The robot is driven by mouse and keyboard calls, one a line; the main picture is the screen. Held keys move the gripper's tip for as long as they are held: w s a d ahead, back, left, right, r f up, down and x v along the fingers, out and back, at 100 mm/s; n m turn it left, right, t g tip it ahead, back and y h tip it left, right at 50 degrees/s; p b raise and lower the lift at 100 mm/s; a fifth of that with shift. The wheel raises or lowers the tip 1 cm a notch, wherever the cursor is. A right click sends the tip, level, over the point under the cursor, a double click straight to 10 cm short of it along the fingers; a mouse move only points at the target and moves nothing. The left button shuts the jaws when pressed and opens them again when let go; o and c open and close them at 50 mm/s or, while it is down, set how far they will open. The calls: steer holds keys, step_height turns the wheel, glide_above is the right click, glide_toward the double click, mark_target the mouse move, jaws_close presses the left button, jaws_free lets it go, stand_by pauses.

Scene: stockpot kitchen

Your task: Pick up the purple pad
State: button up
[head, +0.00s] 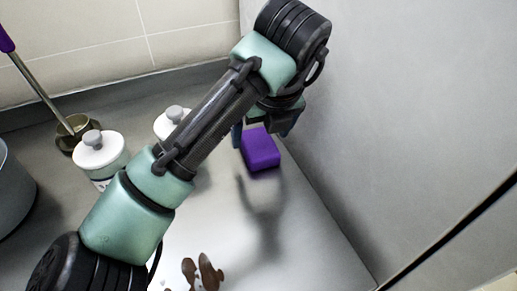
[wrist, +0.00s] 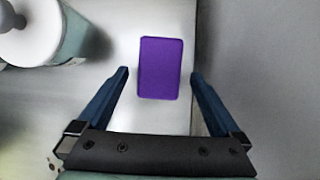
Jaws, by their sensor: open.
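The purple pad (head: 261,151) lies flat on the grey counter close to the wall on the right in the head view. In the wrist view the pad (wrist: 160,68) is just beyond my fingertips, roughly centred between them. My gripper (wrist: 160,73) is open and empty, with one blue finger to each side of the pad's near end. In the head view my gripper (head: 262,133) is above the pad and points down, partly hidden by my own arm. I cannot tell the exact height left between the fingertips and the pad.
A white-lidded canister (head: 99,150) stands at the left, with a second lidded jar (head: 172,122) partly behind my arm. A grey wall (head: 340,110) rises close to the pad's right. Brown stains (head: 205,272) mark the front counter. A grey pot (head: 12,190) stands far left.

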mark_target(259, 143)
steer(key=shift+x, duration=1.4)
steer(key=shift+r, duration=0.1)
steer(key=shift+f, duration=0.25)
steer(key=shift+c, duration=0.3)
steer(key=c, duration=1.2)
